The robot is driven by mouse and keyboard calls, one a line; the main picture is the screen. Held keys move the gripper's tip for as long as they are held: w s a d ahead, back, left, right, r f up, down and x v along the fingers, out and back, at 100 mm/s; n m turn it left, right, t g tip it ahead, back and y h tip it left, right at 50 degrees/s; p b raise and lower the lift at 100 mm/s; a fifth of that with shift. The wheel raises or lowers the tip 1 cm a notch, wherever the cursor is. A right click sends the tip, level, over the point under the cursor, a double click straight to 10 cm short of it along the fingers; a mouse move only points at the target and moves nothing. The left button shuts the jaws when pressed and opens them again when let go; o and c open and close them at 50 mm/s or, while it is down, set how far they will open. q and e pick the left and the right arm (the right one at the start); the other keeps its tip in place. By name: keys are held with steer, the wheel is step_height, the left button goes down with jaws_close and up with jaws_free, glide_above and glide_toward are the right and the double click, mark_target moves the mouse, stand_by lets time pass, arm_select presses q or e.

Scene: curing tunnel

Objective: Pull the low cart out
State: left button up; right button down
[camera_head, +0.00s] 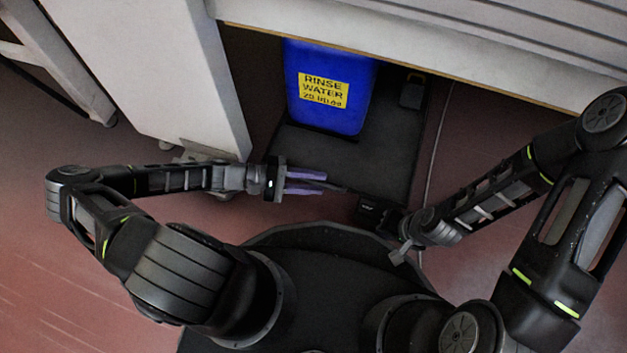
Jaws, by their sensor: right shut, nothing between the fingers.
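The low cart (385,155) is a flat dark platform under the white bench, its near part sticking out from beneath it. A blue container (332,112) with a yellow "RINSE WATER" label stands on it. My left gripper (322,183) is at the cart's near left edge, its two purple fingers apart and pointing right. I see nothing held between them. My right gripper (338,188) is shut and empty, its dark fingers pointing left towards the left gripper's tips at the cart's near edge. Whether either gripper touches the cart I cannot tell.
A white bench leg (190,90) stands left of the cart, close to my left forearm. The bench's front edge (420,60) overhangs the cart. A small black object (412,92) sits at the cart's right side. A thin cable (436,150) runs along the reddish floor (490,135) to the right.

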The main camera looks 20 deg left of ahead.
arm_select(q)
jaws_close()
stand_by(1.2)
